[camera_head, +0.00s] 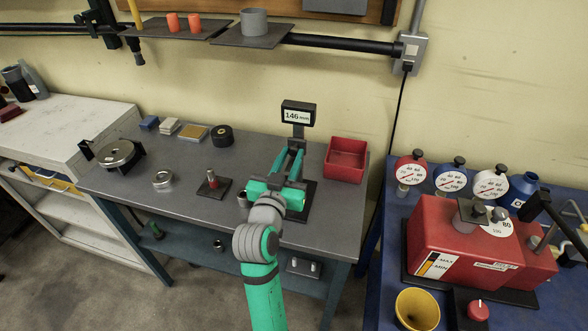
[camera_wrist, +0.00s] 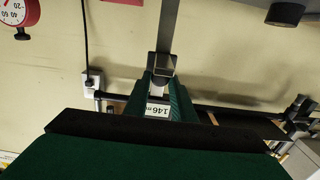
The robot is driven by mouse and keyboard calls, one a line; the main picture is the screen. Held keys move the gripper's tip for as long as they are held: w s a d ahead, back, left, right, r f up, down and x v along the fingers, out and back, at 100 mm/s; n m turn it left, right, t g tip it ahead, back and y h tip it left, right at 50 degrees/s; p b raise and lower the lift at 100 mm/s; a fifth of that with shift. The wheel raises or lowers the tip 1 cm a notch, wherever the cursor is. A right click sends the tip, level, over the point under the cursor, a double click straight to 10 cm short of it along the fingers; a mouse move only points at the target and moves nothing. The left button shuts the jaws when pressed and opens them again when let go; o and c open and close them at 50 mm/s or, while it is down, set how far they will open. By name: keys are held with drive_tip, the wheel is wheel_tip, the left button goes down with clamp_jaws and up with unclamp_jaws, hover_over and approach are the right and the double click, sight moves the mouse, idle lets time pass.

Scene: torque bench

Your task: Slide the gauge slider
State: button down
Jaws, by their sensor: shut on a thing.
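The gauge stands on the grey bench, and its display (camera_head: 298,115) reads 146 mm at the top of the gauge. The display also shows upside down in the wrist view (camera_wrist: 158,109), between my fingers. In the wrist view a grey metal rail (camera_wrist: 168,25) runs to a small block, the gauge slider (camera_wrist: 162,66), at my fingertips. My gripper (camera_head: 295,148) reaches the gauge from the front with green fingers, and it is shut on the slider. My arm and fingers hide most of the gauge's lower part in the head view; its dark base (camera_head: 303,205) shows at the right.
A red bin (camera_head: 346,160) stands close right of the gauge. A small red-knobbed post (camera_head: 212,180) and a metal ring (camera_head: 162,179) lie to the left. A shelf (camera_head: 253,36) hangs on the wall above. A blue bench at right holds a red machine (camera_head: 460,245).

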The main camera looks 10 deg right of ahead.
drive_tip(key=shift+r, duration=0.25)
drive_tip(key=c, duration=1.5)
unclamp_jaws()
drive_tip(key=v, duration=1)
drive_tip(key=shift+s+a, duration=0.15)
drive_tip(key=shift+s, duration=0.25)
